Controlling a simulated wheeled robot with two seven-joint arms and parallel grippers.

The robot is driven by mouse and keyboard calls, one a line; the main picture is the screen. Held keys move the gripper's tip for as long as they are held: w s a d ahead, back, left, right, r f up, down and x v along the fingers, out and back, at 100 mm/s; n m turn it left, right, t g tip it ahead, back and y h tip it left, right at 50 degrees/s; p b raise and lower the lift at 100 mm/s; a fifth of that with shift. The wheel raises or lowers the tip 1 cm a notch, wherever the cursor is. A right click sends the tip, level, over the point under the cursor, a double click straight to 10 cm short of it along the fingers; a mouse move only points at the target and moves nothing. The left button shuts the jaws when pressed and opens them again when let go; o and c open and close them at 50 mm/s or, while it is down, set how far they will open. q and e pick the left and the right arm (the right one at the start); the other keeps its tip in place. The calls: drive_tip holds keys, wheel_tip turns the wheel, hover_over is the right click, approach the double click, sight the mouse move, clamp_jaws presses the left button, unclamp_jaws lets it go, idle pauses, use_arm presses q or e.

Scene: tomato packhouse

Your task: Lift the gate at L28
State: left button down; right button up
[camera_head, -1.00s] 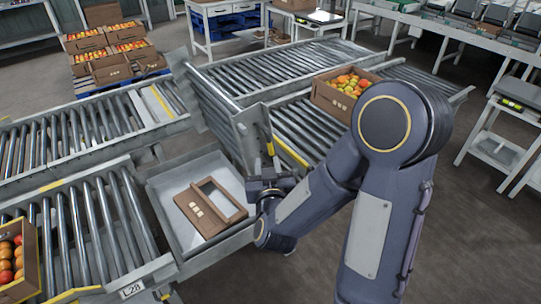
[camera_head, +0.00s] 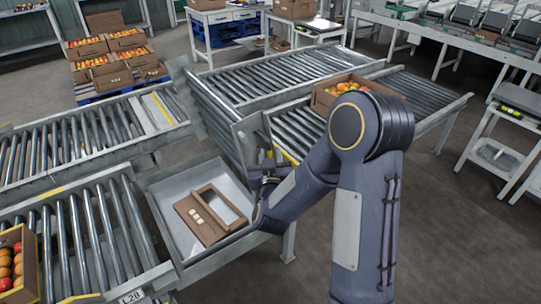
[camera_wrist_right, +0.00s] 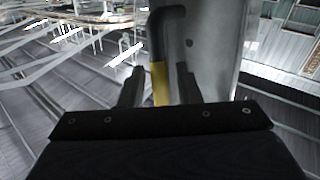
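The gate (camera_head: 208,112), a section of grey rollers with a metal end plate, stands tilted up steeply between the conveyor lanes. Its handle, a dark bent bar with a yellow grip (camera_wrist_right: 160,82), shows in the right wrist view in front of the metal plate. The fingers of my right gripper (camera_wrist_right: 160,88) stand on either side of the yellow grip, with gaps showing on both sides. In the head view my right gripper (camera_head: 264,172) is at the gate's end plate, partly hidden by its arm. The L28 label (camera_head: 131,297) is on the lane end at lower left. My left gripper is not in view.
A brown carton (camera_head: 203,232) lies in the grey tray (camera_head: 172,192) under the gap. A tomato crate (camera_head: 322,101) sits on the far conveyor. Another crate (camera_head: 27,282) is on the near-left lane. Clear floor (camera_head: 455,235) lies to the right.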

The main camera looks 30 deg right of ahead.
clamp_jaws()
drive_tip(key=shift+a+f+b, duration=0.2)
drive_tip(key=shift+a+b, duration=0.05)
drive_tip(key=shift+b, duration=0.1)
drive_tip(key=shift+n+t, duration=0.5)
drive_tip(key=shift+n, duration=0.3)
drive_tip(key=a+b, duration=0.1)
drive_tip(key=a+f+b, duration=0.1)
drive_tip(key=a+b, duration=0.1)
drive_tip(key=a+f+b, duration=0.1)
drive_tip(key=shift+s+a+b, duration=0.2)
drive_tip(key=shift+a+b, duration=0.15)
drive_tip(key=shift+a, duration=0.25)
